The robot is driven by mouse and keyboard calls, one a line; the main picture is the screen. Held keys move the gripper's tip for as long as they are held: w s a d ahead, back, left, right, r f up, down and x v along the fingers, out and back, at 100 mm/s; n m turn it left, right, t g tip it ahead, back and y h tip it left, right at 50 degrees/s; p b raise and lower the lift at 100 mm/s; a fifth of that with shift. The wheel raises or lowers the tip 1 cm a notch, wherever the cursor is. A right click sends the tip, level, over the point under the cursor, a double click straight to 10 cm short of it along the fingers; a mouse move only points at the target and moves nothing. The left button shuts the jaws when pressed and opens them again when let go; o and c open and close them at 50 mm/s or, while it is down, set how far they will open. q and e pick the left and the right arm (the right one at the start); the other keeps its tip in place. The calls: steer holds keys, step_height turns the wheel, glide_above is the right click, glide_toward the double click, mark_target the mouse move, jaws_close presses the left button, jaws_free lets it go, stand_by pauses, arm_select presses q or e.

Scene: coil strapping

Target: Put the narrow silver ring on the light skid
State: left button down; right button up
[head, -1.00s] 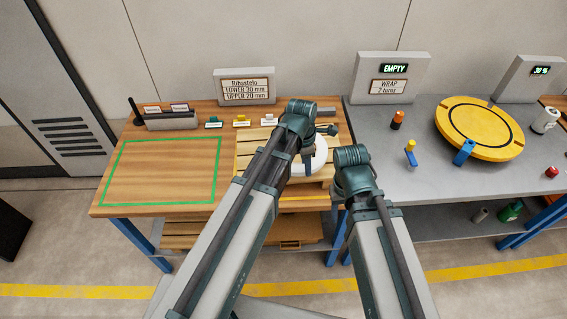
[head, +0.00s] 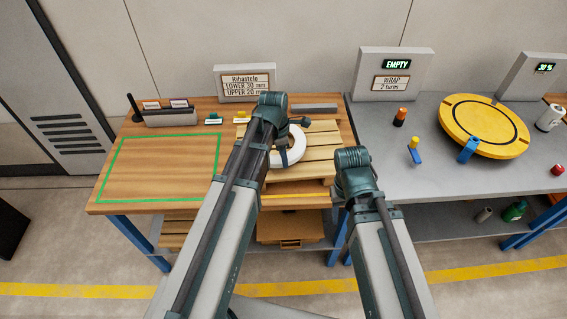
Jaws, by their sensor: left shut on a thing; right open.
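A pale ring (head: 296,146), white to silver in this light, is over the light slatted wooden skid (head: 312,168) on the wooden table. My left gripper (head: 283,157) is shut on the near left side of the ring's band. My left arm covers the left part of the skid. I cannot tell whether the ring touches the slats or hangs just above them. My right gripper (head: 344,200) is open, low at the table's front right corner. Its fingers are mostly hidden by its own arm.
A green outline (head: 160,168) marks a bare area on the wooden table (head: 105,205). Small labelled blocks (head: 214,121) and a sign (head: 245,84) stand behind. The grey bench (head: 390,170) at right holds a yellow turntable (head: 484,125), an orange-black object (head: 400,117) and a blue-yellow tool (head: 414,150).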

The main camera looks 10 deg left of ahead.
arm_select(q)
steer(key=shift+f+b, duration=0.3)
steer(key=shift+f, duration=0.5)
arm_select(e)
steer(key=shift+f, duration=0.8)
arm_select(q)
steer(key=shift+f, duration=0.1)
steer(key=c, duration=0.5)
jaws_free()
steer(key=shift+c, duration=0.2)
step_height(320, 180, up, 12)
steer(key=a+p, duration=0.1)
steer(key=p, duration=1.1)
steer(key=s+d+m+y, duration=0.1)
steer(key=s+d+m, duration=0.4)
steer(key=m, duration=0.8)
steer(key=s+d+m+g+y, duration=0.1)
steer(key=s+d+m, duration=0.4)
steer(key=s+m, duration=0.6)
steer(key=shift+s+m, duration=0.35)
steer(key=shift+m, duration=1.15)
arm_select(e)
step_height(320, 180, up, 12)
